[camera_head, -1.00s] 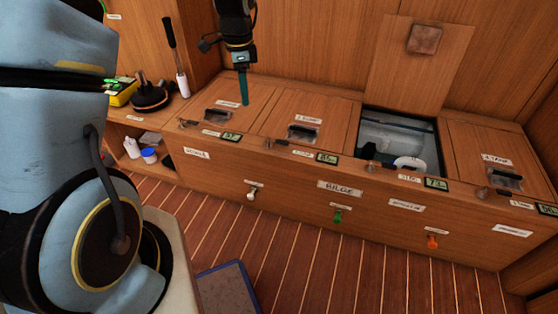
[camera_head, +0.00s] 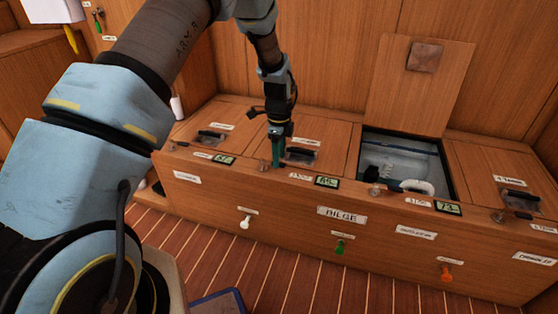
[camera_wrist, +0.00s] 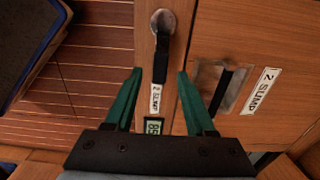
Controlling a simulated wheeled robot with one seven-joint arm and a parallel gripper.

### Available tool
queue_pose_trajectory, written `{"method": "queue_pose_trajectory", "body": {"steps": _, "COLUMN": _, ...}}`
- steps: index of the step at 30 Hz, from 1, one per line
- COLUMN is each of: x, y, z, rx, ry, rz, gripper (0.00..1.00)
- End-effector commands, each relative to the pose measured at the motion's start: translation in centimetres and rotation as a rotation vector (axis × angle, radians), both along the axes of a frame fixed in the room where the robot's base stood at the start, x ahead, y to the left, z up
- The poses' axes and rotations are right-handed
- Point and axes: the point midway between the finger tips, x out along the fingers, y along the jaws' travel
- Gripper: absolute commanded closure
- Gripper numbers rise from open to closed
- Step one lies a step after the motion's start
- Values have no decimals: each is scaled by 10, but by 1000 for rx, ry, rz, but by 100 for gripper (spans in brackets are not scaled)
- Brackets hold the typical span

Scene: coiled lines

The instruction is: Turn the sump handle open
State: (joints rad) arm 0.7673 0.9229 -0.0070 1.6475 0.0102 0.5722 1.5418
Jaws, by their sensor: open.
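The sump handle is a short black lever (camera_wrist: 160,62) on a round metal boss (camera_wrist: 163,22) in the wrist view. It lies along the wooden strip, beside the sump hatch (camera_wrist: 255,45). A small "2 SUMP" tag (camera_wrist: 156,98) sits at its free end. My gripper (camera_wrist: 160,71) is open, with one green finger on each side of the lever in the picture. I cannot tell if the fingers are down at its height; no contact shows. In the head view my gripper (camera_head: 276,160) points down at the locker's front edge and hides most of the lever.
The sump hatch is closed, with a recessed black pull (camera_wrist: 228,86). A digital display (camera_head: 326,181) sits beside the tag. To the right is an open bilge hatch (camera_head: 452,185) with a white pipe inside. White (camera_head: 245,222), green and orange valve handles stick out from the front panel.

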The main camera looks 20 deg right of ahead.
Motion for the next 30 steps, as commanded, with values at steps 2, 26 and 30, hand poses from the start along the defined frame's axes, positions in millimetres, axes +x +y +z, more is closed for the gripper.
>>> {"method": "queue_pose_trajectory", "body": {"steps": 2, "x": 0, "y": 0, "z": -8, "rx": -1, "ry": -1, "rz": 0, "gripper": 45}}
{"method": "queue_pose_trajectory", "body": {"steps": 26, "x": 0, "y": 0, "z": -13, "rx": -1, "ry": -1, "rz": 1, "gripper": 91}}
{"method": "queue_pose_trajectory", "body": {"steps": 30, "x": 0, "y": 0, "z": -13, "rx": -1, "ry": -1, "rz": 1, "gripper": 100}}
